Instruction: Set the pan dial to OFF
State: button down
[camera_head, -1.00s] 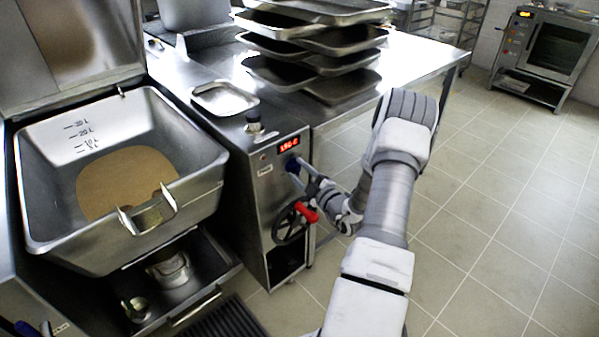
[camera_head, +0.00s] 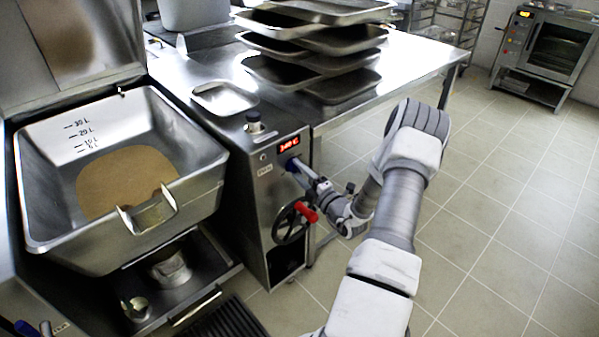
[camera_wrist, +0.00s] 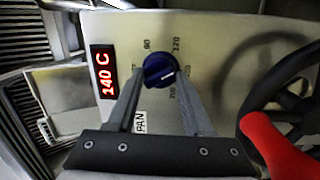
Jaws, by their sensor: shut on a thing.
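The pan dial (camera_wrist: 159,68) is a round blue knob with a short white line, on a steel panel (camera_wrist: 215,42). Marks around it include 80 and 120; others are partly covered by my fingers. I cannot tell which mark the line points to. A PAN label (camera_wrist: 140,122) sits below it. My gripper (camera_wrist: 160,76) is shut on the dial, one finger on each side. The red display (camera_wrist: 103,71) beside it reads 140 C. In the head view, the dial (camera_head: 292,164) is mostly hidden by my gripper, below the lit display (camera_head: 289,144).
A black handwheel (camera_head: 287,226) with a red handle (camera_head: 306,212) is just below my gripper. The tilting pan (camera_head: 45,205) stands left, holding brown contents. Stacked trays (camera_head: 340,88) sit on the steel table. The floor to the right is clear.

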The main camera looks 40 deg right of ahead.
jog(key=n, duration=0.4)
jog(key=shift+f+y, duration=0.15)
jog(key=shift+y, duration=0.15)
jog(key=n, duration=0.5)
jog(key=shift+d+t+y+b, duration=0.15)
jog(key=shift+t+y+b, duration=0.15)
jog(key=n, duration=0.4)
jog(key=shift+d+f+y, duration=0.1)
jog(key=shift+y, duration=0.3)
jog(key=n+y+b, duration=0.1)
jog(key=n, duration=0.3)
jog(key=shift+d, duration=0.1)
jog(key=shift+d+r+n+g+y+b, duration=0.1)
jog(key=shift+n+g+y+b, duration=0.2)
jog(key=shift+n+b, duration=1.5)
jog(key=shift+d+r+n+g+y+b, duration=0.15)
jog(key=shift+n+g, duration=0.15)
jog(key=shift+n, duration=3.1)
jog(key=shift+a+r+n+g+y+b, duration=0.1)
jog(key=shift+n+g+y+b, duration=0.2)
jog(key=shift+n+b, duration=1.45)
jog(key=shift+n+p, duration=0.8)
jog(key=shift+n, duration=0.25)
jog(key=shift+c, duration=1.6)
grip_release()
